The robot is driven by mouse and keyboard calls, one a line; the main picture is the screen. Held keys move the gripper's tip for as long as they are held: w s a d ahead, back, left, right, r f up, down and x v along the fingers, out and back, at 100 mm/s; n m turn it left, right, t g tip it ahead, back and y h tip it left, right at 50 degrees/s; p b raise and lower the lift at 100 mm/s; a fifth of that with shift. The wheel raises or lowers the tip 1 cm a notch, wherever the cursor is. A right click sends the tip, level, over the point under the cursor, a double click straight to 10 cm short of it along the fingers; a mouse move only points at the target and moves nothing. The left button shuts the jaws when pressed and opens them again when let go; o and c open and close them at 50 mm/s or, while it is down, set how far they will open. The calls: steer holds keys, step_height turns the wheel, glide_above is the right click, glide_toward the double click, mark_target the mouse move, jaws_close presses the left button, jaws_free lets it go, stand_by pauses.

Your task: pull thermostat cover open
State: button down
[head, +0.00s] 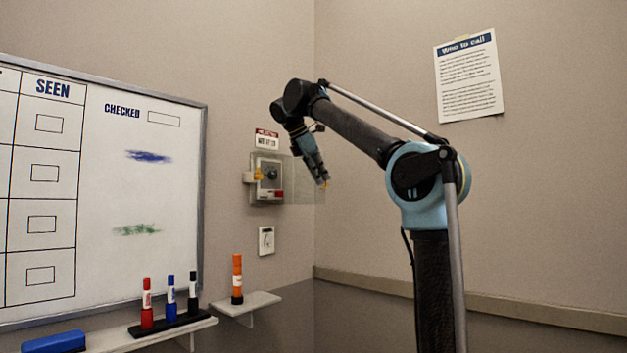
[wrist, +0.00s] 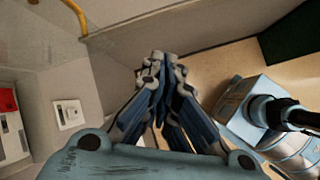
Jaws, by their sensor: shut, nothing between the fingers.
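The thermostat (head: 267,180) is a grey box on the wall right of the whiteboard, with a dark dial, a yellow piece at its left and a red patch low on its front. A faint clear panel, seemingly its cover (head: 302,193), stands out to the right of the box, swung open. My gripper (head: 323,181) points down in front of that panel, near its outer edge. In the wrist view my gripper (wrist: 160,60) is shut with its fingertips together and empty. A yellow bar (wrist: 76,17) shows at upper left there. Whether the fingers touch the cover is unclear.
A small white wall plate (head: 266,240) is below the thermostat and also shows in the wrist view (wrist: 69,114). Below it, a small shelf (head: 246,304) holds an orange marker (head: 237,278). The whiteboard (head: 180,215) is at left.

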mark_target(312, 179)
steer(key=a+r+n+t, duration=0.2)
steer(key=a+r+n, duration=0.4)
steer(key=a+r, duration=0.3)
steer(key=w+r+x, duration=0.1)
steer(key=w+x, duration=0.1)
steer(key=x, duration=1.1)
steer(key=shift+d+r+h, duration=0.25)
steer(key=shift+d+h, duration=0.05)
steer(key=shift+h, duration=0.1)
steer(key=shift+w+a, duration=0.1)
steer(key=shift+a, duration=0.05)
